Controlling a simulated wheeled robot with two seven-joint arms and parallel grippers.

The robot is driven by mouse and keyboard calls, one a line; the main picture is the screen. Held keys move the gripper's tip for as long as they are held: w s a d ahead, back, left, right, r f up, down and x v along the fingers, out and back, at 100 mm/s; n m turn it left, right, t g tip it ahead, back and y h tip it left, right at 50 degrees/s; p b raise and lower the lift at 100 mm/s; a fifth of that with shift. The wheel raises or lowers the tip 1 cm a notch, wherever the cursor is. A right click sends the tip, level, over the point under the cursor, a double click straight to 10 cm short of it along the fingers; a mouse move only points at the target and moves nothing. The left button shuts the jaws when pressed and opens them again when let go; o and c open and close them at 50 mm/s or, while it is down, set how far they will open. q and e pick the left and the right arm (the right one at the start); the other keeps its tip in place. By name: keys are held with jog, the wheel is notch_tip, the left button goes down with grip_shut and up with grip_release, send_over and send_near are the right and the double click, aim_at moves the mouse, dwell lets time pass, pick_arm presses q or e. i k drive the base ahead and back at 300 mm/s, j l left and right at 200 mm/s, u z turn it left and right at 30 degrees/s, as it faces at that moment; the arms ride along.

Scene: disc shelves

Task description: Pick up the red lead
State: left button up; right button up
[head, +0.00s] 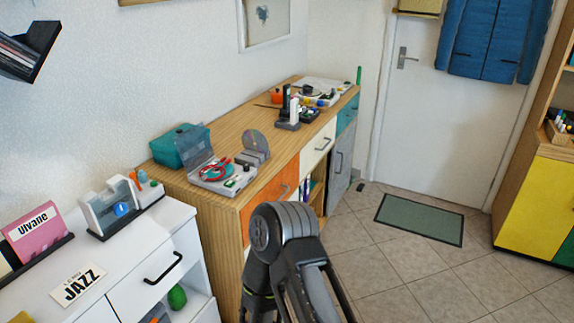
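A small red loop (214,169), which looks like the red lead, lies at a light grey player (224,184) with a raised clear lid (196,150). The player stands on the near end of a long wooden sideboard (232,126). Teal and dark bits lie beside the loop; its ends are too small to make out. One of my arms stands bent in front of the sideboard, at the bottom middle. No gripper fingertips show, so I cannot see either gripper.
A teal box (180,147) stands behind the player, and a disc in a grey stand (254,147) is right of it. Tiled floor (400,262) right of the sideboard is open, with a green mat (420,218).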

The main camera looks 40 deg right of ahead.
aim_at(204, 177)
jog(key=z, duration=0.9)
jog(key=i+j+z, duration=0.2)
jog(key=z, duration=0.25)
jog(key=i+j+z, duration=0.25)
jog(key=z, duration=0.25)
jog(key=i+j+z, duration=0.15)
jog(key=j+z, duration=0.3)
